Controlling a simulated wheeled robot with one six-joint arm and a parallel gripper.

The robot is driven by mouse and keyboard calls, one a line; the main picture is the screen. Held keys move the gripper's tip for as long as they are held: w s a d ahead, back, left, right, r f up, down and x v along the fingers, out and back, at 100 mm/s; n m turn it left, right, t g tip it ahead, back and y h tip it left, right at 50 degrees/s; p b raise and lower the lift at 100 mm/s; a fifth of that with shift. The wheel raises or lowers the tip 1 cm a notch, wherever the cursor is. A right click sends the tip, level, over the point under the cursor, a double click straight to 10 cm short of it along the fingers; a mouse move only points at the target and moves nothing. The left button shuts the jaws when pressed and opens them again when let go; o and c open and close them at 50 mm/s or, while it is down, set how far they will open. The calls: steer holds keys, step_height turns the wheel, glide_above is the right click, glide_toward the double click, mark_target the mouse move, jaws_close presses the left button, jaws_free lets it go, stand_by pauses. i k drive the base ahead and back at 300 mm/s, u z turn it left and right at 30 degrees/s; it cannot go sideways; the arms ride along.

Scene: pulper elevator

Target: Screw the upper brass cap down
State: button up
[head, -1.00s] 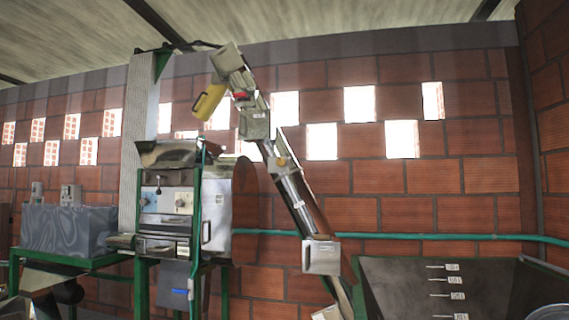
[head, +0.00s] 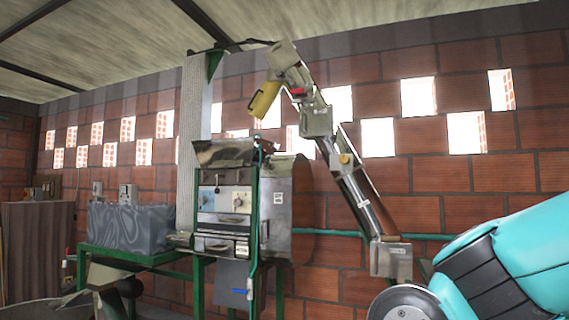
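The inclined elevator tube (head: 362,200) runs from the lower right up to a head box at the top left. A small brass-coloured round part (head: 345,158) sits about midway up it; it may be the upper brass cap, but it is too small to tell how far it is screwed down. My teal arm shows large at the lower right, well in front of the elevator. My gripper is outside the picture, so its state is hidden.
A yellow spout (head: 265,98) hangs from the elevator top above the pulper machine (head: 226,205) on its green stand. A grey tank (head: 130,228) stands to its left. A green pipe (head: 330,233) runs along the brick wall.

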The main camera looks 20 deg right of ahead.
mark_target(344, 159)
steer(key=u, duration=0.35)
steer(key=i, duration=1.65)
steer(key=z, duration=0.35)
